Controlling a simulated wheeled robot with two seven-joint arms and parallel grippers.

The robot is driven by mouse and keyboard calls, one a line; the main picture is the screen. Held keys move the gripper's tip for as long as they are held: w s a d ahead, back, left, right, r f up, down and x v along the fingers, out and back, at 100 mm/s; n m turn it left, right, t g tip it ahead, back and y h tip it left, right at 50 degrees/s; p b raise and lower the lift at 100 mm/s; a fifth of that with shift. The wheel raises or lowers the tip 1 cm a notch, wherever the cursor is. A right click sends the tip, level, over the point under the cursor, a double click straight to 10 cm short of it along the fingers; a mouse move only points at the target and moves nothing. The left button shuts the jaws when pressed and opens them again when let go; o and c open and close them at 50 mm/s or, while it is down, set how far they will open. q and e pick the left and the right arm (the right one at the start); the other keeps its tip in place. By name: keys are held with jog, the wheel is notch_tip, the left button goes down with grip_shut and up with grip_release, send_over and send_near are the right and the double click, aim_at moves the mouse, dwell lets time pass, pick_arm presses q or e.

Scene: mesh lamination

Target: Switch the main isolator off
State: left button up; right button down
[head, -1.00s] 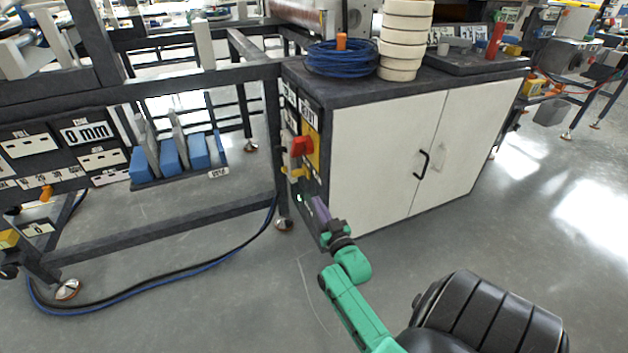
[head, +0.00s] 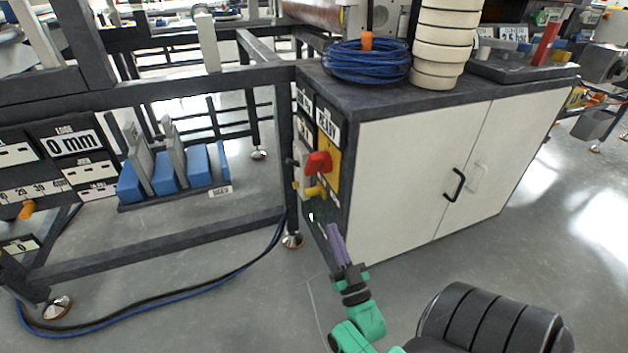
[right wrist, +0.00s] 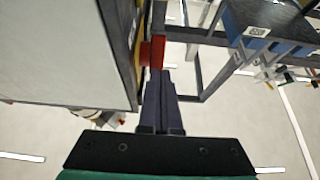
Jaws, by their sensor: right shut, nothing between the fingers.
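The main isolator is a red handle (head: 318,163) on a yellow plate (head: 333,160), on the narrow side of the white cabinet. In the right wrist view the red handle (right wrist: 152,52) shows just beyond my fingertips. My right gripper (head: 334,229) is below the handle in the head view, pointing up towards the panel, with its purple fingers together and nothing between them. Its fingers also show in the right wrist view (right wrist: 160,88). I cannot tell whether they touch the handle. My left gripper is out of the head view.
A yellow part (head: 314,191) sticks out just under the red handle. The white cabinet (head: 410,170) with black door handle stands to the right. A dark machine frame (head: 160,232) is to the left, with blue blocks (head: 165,170) on a shelf. Cables lie on the floor.

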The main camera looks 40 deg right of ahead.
aim_at(312, 173)
jog(key=b+x, duration=0.1)
jog(key=x, duration=1.2)
jog(key=shift+d+f, duration=0.1)
jog(key=shift+f, duration=0.05)
jog(key=shift+w+d+r, duration=0.15)
jog(key=shift+w+r, duration=0.1)
jog(key=shift+w, duration=0.2)
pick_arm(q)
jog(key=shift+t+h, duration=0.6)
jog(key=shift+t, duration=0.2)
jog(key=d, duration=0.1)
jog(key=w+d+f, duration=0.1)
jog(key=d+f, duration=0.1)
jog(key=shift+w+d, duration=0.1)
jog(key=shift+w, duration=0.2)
